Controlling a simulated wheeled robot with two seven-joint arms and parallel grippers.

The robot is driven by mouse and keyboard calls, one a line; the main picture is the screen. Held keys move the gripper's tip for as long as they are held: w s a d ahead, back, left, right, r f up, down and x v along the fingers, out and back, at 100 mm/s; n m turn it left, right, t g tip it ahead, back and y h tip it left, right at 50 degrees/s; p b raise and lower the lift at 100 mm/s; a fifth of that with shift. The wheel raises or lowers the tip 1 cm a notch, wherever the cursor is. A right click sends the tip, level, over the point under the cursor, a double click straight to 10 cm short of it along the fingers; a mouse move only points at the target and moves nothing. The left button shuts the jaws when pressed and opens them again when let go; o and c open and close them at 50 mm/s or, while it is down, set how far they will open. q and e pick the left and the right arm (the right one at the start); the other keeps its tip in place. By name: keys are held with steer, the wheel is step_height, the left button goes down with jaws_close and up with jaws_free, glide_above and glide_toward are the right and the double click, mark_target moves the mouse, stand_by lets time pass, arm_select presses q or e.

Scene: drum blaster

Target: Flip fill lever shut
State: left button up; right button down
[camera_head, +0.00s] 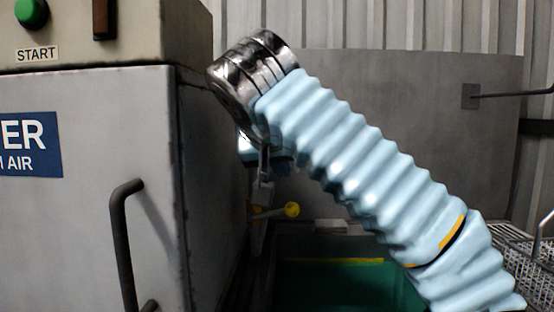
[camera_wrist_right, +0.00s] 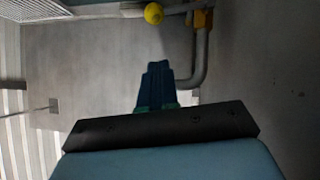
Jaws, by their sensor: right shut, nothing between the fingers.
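The fill lever, with a yellow ball knob (camera_head: 292,210), sticks out to the right, nearly level, from a yellow fitting (camera_head: 256,211) beside the machine's side wall. In the right wrist view the knob (camera_wrist_right: 153,14) is at the top, left of a yellow fitting (camera_wrist_right: 202,19) on a bent grey pipe. My right gripper (camera_head: 262,187) hangs below the metal wrist, just above the fitting and left of the knob; its fingers are small and partly unclear. In the wrist view the fingers (camera_wrist_right: 157,66) are shut and empty, apart from the knob. My left gripper is out of view.
The grey machine (camera_head: 90,240) with a black handle (camera_head: 123,245) and green START button (camera_head: 31,13) fills the left. A green bin (camera_head: 350,285) lies below the lever. A wire basket (camera_head: 535,262) stands at the right. A grey panel (camera_head: 430,120) is behind.

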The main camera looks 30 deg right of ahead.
mark_target(297, 209)
step_height(297, 209, down, 6)
steer(key=w+d+b, duration=0.2)
steer(key=d, duration=0.1)
steer(key=shift+w, duration=0.2)
steer(key=f+b, duration=0.1)
steer(key=b, duration=0.1)
steer(key=d+f+m+t+y+b, duration=0.1)
steer(key=b, duration=0.1)
steer(key=shift+s+d+f+m+y, duration=0.1)
steer(key=shift+s+f+m+y, duration=0.2)
steer(key=shift+s, duration=0.1)
steer(key=shift+f, duration=0.1)
steer(key=shift+y, duration=0.3)
steer(key=shift+r, duration=0.2)
